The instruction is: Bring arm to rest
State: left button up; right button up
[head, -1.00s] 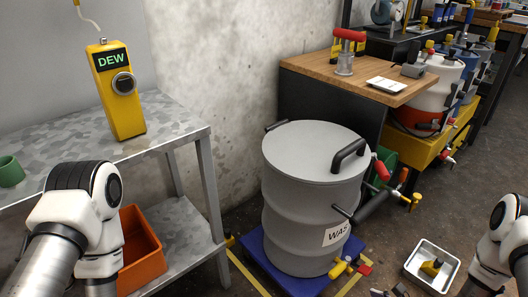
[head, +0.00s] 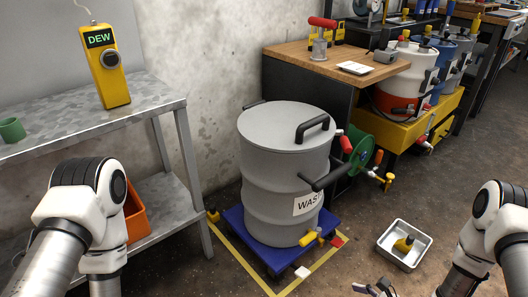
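My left arm (head: 95,205) comes in at the lower left, in front of the metal shelf, bent with its elbow up. Its gripper is out of view below the frame. My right arm (head: 490,225) is at the lower right, beside the small metal tray. What looks like the tip of my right gripper (head: 376,288) shows at the bottom edge, cut off by the frame. I cannot tell whether it is open or shut, and nothing can be seen held there. A large grey drum (head: 285,185) with a partly hidden label stands upright on a blue wheeled platform (head: 238,219).
A metal shelf (head: 150,112) at left carries a yellow DEW device (head: 109,75) and a green cup (head: 11,130). An orange bin (head: 136,212) sits below. A small tray (head: 405,262) lies on the floor. A wooden-topped bench (head: 290,53) and several smaller drums stand behind.

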jog(key=s+a+n+g+y, duration=0.2)
jog(key=s+a+n+g, duration=0.35)
jog(key=s+a, duration=0.4)
jog(key=s+n+g+h+b, duration=0.1)
jog(key=s+n+g+h, duration=0.1)
jog(key=s+n+g, duration=0.75)
jog(key=s+d+f+n+h, duration=0.1)
jog(key=s+d+n+h, duration=0.65)
jog(key=s+d, duration=0.25)
jog(key=w+f+n+t, duration=0.2)
jog(key=w+n+t, duration=0.2)
jog(key=w+t, duration=0.45)
notch_tip(320, 180, up, 38)
jog(key=g+h+p, duration=0.1)
jog(key=p, duration=3.6)
jog(key=shift+w+a+r+p, duration=0.15)
jog(key=shift+w+a+p, duration=0.15)
jog(key=shift+a, duration=0.1)
